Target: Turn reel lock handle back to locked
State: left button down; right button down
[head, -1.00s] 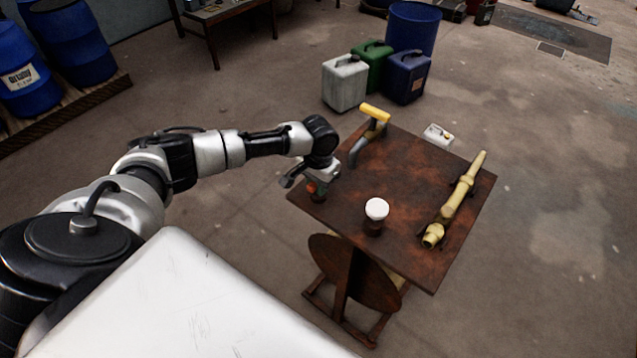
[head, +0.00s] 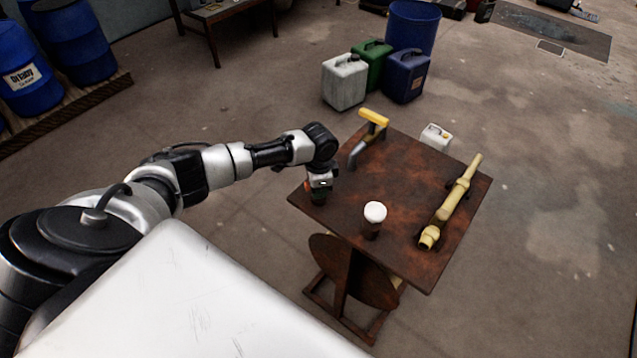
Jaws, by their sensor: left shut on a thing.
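My left gripper (head: 319,188) comes in from the left and points down at the near left corner of a rusty brown tabletop (head: 400,180). It is shut on a small dark green and red piece (head: 319,199), which I take to be the reel lock handle. The fingers and wrist hide most of it, so its exact angle cannot be read. A rusty round reel disc (head: 345,268) stands upright below the tabletop. My right gripper is not in view.
On the tabletop are a white-topped knob (head: 375,212), a yellow-handled tap with grey spout (head: 373,117) and a long pale yellow nozzle (head: 450,205). A small white box (head: 436,136) is at the far edge. Canisters (head: 344,82) and a blue barrel (head: 412,28) stand behind.

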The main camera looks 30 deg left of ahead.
pick_arm(q)
jog(key=m, duration=0.5)
jog(key=shift+m, duration=0.3)
jog(key=shift+w+r+m, duration=0.1)
jog(key=shift+m, duration=2)
jog(key=c, duration=1)
grip_release()
notch_tip(320, 180, up, 11)
jog(key=shift+f+b, duration=0.1)
jog(key=shift+b, duration=0.3)
